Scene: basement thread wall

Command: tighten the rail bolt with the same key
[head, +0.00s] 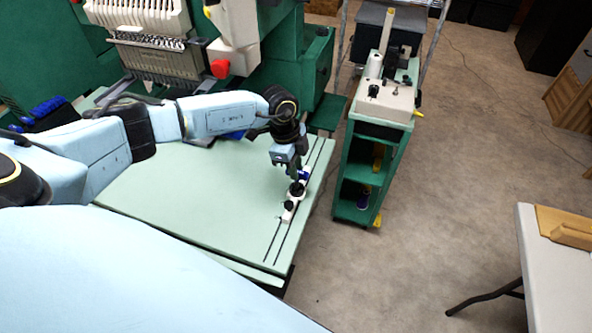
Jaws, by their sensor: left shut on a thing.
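My left gripper (294,170) reaches in from the left and points down over the right edge of the pale green table. It is shut on a small key with a blue part (304,175), mostly hidden by the fingers. Just below the fingers is a black round bolt head (297,189) on a small white block (289,211), which sits on the dark rail lines (274,243). I cannot tell whether the key is seated in the bolt or just above it. My right gripper is out of view.
The pale green table (170,205) is mostly clear. A green embroidery machine with a red button (220,68) stands behind it. A green shelf cart (352,175) stands close to the right. A white table (560,280) is at the lower right, with open floor between.

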